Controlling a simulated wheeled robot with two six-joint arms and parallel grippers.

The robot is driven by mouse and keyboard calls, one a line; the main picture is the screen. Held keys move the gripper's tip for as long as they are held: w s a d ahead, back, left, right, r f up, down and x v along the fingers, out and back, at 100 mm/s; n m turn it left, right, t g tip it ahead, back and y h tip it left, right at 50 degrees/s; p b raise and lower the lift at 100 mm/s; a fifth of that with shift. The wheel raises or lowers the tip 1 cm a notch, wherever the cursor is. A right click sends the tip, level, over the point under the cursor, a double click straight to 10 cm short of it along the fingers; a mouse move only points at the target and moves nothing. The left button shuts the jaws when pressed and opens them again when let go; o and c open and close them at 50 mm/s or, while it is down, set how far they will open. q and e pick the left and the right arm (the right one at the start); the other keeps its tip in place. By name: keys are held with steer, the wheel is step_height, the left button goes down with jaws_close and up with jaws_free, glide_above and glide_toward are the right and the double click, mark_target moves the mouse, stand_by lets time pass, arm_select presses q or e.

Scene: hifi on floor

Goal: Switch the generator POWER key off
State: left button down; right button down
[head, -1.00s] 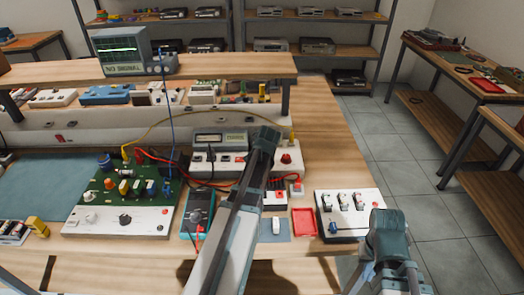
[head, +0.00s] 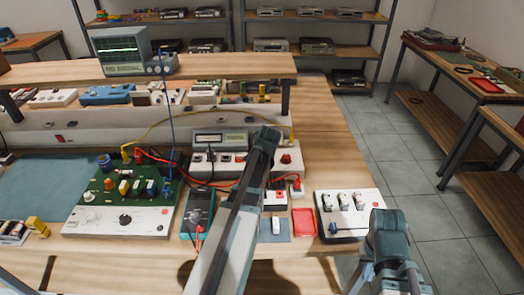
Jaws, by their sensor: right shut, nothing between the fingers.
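The likely generator is a long white unit (head: 232,161) with a small display (head: 221,137) and a row of keys, behind the green circuit board. I cannot read which key is POWER, nor its position; part of the front is hidden behind my arm. My right gripper (head: 264,141) is at the far dark end of the arm, over the right part of this unit. It is shut and empty. Its fingertips are hard to make out, so I cannot tell whether they touch a key.
A green circuit board (head: 128,187), a multimeter (head: 197,212), a red tray (head: 303,222) and a white switch board (head: 348,212) stand on the bench. A yellow cable (head: 190,122) and a red cable cross near the unit. A shelf with an oscilloscope (head: 122,52) stands behind.

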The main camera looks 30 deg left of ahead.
arm_select(q)
steer(key=shift+f, duration=0.15)
steer(key=shift+f+b, duration=0.3)
steer(key=shift+b, duration=0.2)
steer(key=shift+r, duration=0.1)
steer(key=shift+r+p, duration=0.4)
steer(key=shift+p, duration=0.1)
steer(key=shift+r, duration=0.1)
step_height(320, 180, up, 6)
steer(key=p, duration=0.6)
stand_by(0.3)
